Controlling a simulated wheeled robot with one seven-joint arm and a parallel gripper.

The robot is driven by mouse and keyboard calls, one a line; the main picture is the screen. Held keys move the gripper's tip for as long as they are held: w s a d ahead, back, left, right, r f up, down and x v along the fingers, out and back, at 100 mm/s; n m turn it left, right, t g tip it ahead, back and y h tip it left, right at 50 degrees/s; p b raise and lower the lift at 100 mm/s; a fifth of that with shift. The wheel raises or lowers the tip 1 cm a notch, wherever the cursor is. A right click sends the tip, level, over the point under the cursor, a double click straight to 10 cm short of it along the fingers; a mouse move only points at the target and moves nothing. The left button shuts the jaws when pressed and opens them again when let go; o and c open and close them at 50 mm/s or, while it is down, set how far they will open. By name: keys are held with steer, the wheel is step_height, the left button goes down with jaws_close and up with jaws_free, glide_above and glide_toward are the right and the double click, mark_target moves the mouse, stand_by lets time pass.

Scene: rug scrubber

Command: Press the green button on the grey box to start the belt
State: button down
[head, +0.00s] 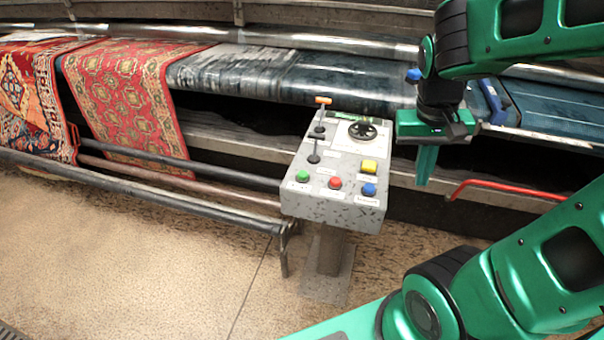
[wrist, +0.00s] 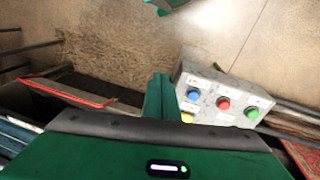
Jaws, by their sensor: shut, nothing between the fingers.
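The grey box (head: 305,206) stands on a short post in front of the machine in the head view. The green button (head: 303,176) is at the front left of its sloped top; in the wrist view the green button (wrist: 253,113) is at the right end of the row. My gripper (head: 424,183) is shut and empty, fingers pointing down, to the right of the box and apart from it. In the wrist view my gripper's fingers (wrist: 160,85) show left of the box (wrist: 208,78).
A red button (head: 335,183), blue button (head: 369,190) and yellow button (head: 370,166) share the panel. Patterned rugs (head: 130,95) lie on the machine at left. A red bar (head: 500,187) sticks out at right.

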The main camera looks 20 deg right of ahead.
steer(key=w+a+n+h, duration=0.1)
steer(key=w+a+h, duration=0.1)
steer(key=w, duration=0.5)
steer(key=n+t+h, duration=0.3)
steer(key=t+h, duration=0.1)
steer(key=t, duration=0.1)
glide_above(300, 176)
steer(key=f, duration=0.2)
steer(key=shift+r, duration=0.15)
steer(key=shift+f, duration=4.4)
steer(key=shift+f, duration=0.2)
steer(key=shift+f, duration=0.15)
